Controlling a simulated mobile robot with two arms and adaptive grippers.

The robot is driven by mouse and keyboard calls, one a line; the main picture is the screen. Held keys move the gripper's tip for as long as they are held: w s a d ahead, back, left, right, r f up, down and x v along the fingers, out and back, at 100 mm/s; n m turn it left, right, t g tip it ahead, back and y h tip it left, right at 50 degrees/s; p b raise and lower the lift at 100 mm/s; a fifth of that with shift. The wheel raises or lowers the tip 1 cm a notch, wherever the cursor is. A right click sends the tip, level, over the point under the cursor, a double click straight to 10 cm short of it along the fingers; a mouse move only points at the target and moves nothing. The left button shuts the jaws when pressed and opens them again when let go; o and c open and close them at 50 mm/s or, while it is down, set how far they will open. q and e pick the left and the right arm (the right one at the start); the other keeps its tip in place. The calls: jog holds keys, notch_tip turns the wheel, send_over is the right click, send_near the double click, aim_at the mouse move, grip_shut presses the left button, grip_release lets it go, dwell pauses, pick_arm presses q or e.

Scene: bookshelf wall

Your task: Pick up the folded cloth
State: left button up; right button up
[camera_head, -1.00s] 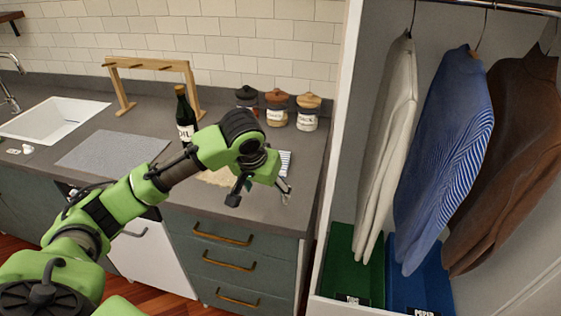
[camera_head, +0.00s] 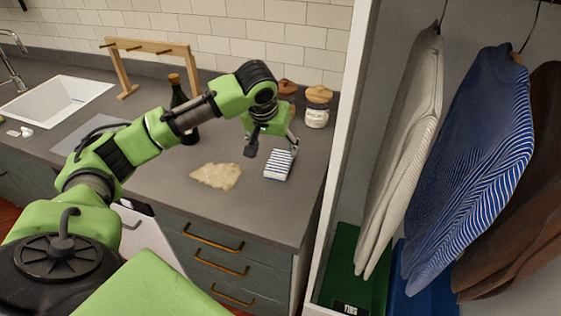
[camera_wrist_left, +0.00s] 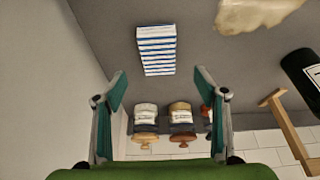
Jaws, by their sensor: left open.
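The folded cloth (camera_head: 279,165) is a small blue-and-white striped block lying on the grey counter, near its right end. It also shows whole in the left wrist view (camera_wrist_left: 156,50), beyond the fingertips and roughly centred between them. My left gripper (camera_head: 272,147) is above and just behind the cloth in the head view, apart from it. In the left wrist view its two fingers (camera_wrist_left: 160,88) are spread wide with nothing between them. My right gripper is not in view.
A crumpled beige cloth (camera_head: 216,176) lies left of the folded cloth. A dark bottle (camera_head: 179,97), lidded jars (camera_head: 317,108) and a wooden rack (camera_head: 150,48) stand behind. A white wardrobe panel (camera_head: 340,150) rises at the counter's right end, beside hanging clothes (camera_head: 470,165).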

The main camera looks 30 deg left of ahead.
aim_at(279, 161)
pick_arm(q)
jog(key=x, duration=0.4)
jog(key=shift+w+f, duration=0.2)
jog(key=shift+p+x, duration=0.7)
jog(key=shift+x, duration=1.35)
jog(key=shift+d+f, duration=0.1)
jog(key=shift+f, duration=0.25)
jog(key=shift+w+f, duration=0.1)
jog(key=shift+c, duration=0.8)
jog(key=c, duration=1)
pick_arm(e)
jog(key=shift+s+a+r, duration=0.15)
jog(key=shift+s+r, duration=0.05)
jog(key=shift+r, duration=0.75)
